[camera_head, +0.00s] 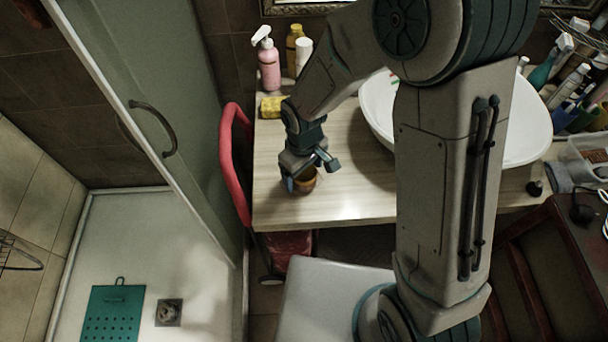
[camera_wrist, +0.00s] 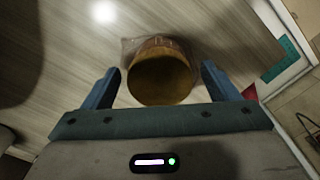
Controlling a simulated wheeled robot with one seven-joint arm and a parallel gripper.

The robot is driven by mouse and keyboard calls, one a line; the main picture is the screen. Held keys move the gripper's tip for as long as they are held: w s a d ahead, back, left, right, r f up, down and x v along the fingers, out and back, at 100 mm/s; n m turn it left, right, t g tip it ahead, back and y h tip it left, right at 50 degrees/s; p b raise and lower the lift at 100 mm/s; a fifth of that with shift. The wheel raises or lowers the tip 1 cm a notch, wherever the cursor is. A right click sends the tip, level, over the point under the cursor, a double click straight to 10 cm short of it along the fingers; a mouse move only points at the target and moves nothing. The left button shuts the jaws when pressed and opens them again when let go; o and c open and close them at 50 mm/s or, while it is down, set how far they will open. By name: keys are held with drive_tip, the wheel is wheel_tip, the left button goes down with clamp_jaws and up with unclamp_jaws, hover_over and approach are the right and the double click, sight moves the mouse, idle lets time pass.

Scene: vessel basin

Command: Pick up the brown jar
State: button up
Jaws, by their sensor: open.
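The brown jar (camera_head: 305,181) stands on the light wooden counter (camera_head: 345,200), near its front left part. My gripper (camera_head: 308,172) is just above and around the jar in the head view. In the wrist view the two blue fingers of my gripper (camera_wrist: 158,88) are apart, one on each side of the jar, with a gap on both sides. The jar's lower part is partly hidden by the gripper in the head view.
A white basin (camera_head: 520,140) stands on the counter to the right, partly behind my arm. A red folded object (camera_head: 228,150) leans by the counter's left edge.

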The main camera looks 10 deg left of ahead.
drive_tip(key=c, duration=1.1)
drive_tip(key=shift+c, duration=0.2)
drive_tip(key=shift+r, duration=0.2)
